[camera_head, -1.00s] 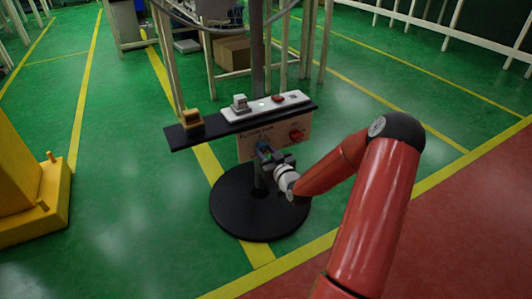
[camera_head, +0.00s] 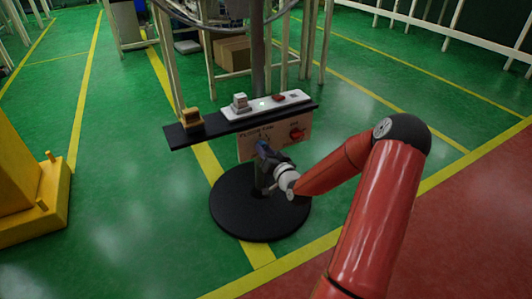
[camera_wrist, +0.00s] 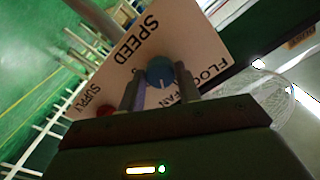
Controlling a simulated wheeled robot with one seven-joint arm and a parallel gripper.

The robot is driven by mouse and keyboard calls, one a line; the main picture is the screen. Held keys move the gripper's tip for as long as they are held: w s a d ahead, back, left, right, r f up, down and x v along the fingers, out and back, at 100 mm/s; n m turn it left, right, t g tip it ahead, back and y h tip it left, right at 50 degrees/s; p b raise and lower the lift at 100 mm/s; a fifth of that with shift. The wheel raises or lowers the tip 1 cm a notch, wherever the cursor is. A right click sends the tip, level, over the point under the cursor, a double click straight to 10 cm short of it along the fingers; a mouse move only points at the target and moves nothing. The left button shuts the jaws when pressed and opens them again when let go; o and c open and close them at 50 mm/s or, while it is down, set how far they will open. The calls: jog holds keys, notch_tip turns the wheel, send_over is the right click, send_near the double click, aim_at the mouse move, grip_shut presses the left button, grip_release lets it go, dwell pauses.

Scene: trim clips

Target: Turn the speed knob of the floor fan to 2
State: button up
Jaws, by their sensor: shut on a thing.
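The floor fan's control panel (camera_head: 247,154) faces me on the fan's post, below a black shelf. Its blue speed knob (camera_head: 262,145) is mostly hidden by my gripper (camera_head: 265,156) in the head view. In the wrist view the blue knob (camera_wrist: 160,70) sits between the two fingertips of my gripper (camera_wrist: 158,88), which is shut on it. The word SPEED (camera_wrist: 136,38) is printed beside the knob and appears tilted. Which number the knob points to cannot be read. The red supply knob (camera_head: 297,134) is to the right on the same panel.
The black shelf (camera_head: 222,128) above the panel carries a yellow-brown block (camera_head: 192,120) and a white strip (camera_head: 262,109) with small parts. The round black base (camera_head: 235,222) stands on the green floor. A yellow machine (camera_head: 28,195) is at left.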

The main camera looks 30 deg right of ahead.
jog(key=shift+m+p, duration=0.5)
jog(key=shift+m, duration=4.2)
jog(key=o, duration=1)
jog(key=shift+c, duration=0.2)
jog(key=s, duration=0.8)
jog(key=shift+d, duration=0.15)
jog(key=shift+w, duration=0.1)
